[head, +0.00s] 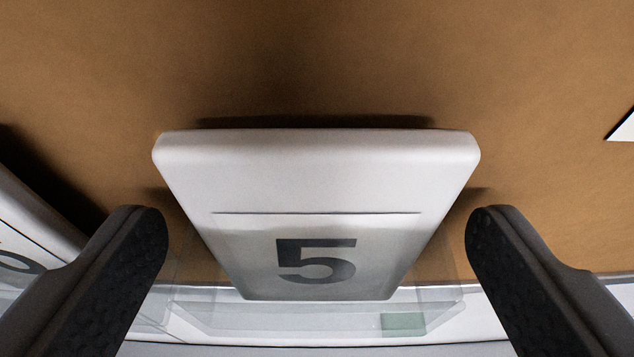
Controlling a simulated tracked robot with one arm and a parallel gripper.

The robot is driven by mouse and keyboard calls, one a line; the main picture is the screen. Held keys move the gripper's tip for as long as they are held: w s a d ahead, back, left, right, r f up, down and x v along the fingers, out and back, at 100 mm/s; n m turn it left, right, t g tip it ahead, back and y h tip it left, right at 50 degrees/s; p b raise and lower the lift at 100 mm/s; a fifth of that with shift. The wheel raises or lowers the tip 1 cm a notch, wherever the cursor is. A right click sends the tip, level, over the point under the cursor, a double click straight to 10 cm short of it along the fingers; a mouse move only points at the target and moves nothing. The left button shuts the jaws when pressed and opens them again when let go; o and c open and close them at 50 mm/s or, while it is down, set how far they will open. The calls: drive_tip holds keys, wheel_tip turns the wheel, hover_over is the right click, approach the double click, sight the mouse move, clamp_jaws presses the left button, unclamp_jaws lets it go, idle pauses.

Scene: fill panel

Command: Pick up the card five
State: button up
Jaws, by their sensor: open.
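The card five (318,185) is a white card with a rounded top edge, a thin dark line and a large grey 5. It stands in the middle of the head view, its lower part behind a clear holder (200,312). My gripper (318,225) is open, with one dark finger on each side of the card. A gap shows between each fingertip and the card's side edges, so neither finger appears to touch it.
A brown panel (320,60) fills the background. Another white card (28,225), with part of a dark figure, stands at the left edge near my left finger. A small white corner (624,128) shows at the right edge. A green patch (403,323) lies low on the holder.

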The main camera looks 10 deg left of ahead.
drive_tip(key=shift+w, duration=0.1)
drive_tip(key=c, duration=1.1)
